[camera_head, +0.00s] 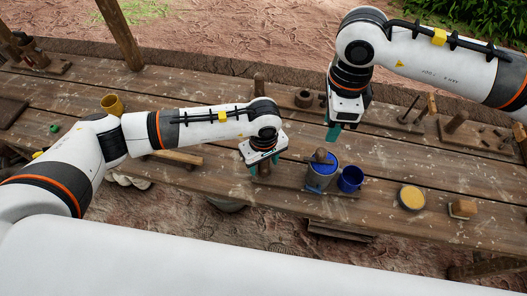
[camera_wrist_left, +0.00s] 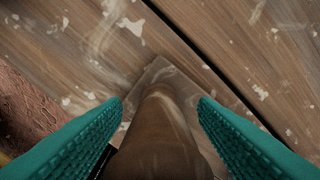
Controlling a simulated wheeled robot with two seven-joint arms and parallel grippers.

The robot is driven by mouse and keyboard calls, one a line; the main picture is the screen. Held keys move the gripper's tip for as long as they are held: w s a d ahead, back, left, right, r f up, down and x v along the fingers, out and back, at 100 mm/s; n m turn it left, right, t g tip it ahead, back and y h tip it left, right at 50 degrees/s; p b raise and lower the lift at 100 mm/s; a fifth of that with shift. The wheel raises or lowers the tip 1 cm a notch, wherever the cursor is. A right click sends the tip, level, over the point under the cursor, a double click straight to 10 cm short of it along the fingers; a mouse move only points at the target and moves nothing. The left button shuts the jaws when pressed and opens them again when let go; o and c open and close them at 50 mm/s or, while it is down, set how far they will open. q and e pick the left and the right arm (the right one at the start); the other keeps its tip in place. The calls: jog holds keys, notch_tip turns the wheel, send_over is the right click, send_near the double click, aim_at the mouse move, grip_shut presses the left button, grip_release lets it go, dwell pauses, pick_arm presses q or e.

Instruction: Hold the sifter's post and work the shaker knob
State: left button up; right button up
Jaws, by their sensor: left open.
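The sifter stands near the table's front edge: a blue can (camera_head: 320,178) with a round wooden knob (camera_head: 321,156) on top. Its brown wooden post (camera_wrist_left: 163,135) rises from a flat base in the left wrist view. My left gripper (camera_head: 264,166) is open, with its teal fingers on either side of the post and gaps visible beside it. In the head view the gripper largely hides the post. My right gripper (camera_head: 333,133) hangs above and behind the knob, apart from it. Its jaw opening is unclear.
A blue mug (camera_head: 351,178) stands just right of the can. A bowl of yellow powder (camera_head: 411,197) and a wooden block (camera_head: 463,208) are further right. Racks with tools line the back right.

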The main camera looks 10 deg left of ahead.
pick_arm(q)
jog(key=shift+f, duration=0.65)
grip_shut()
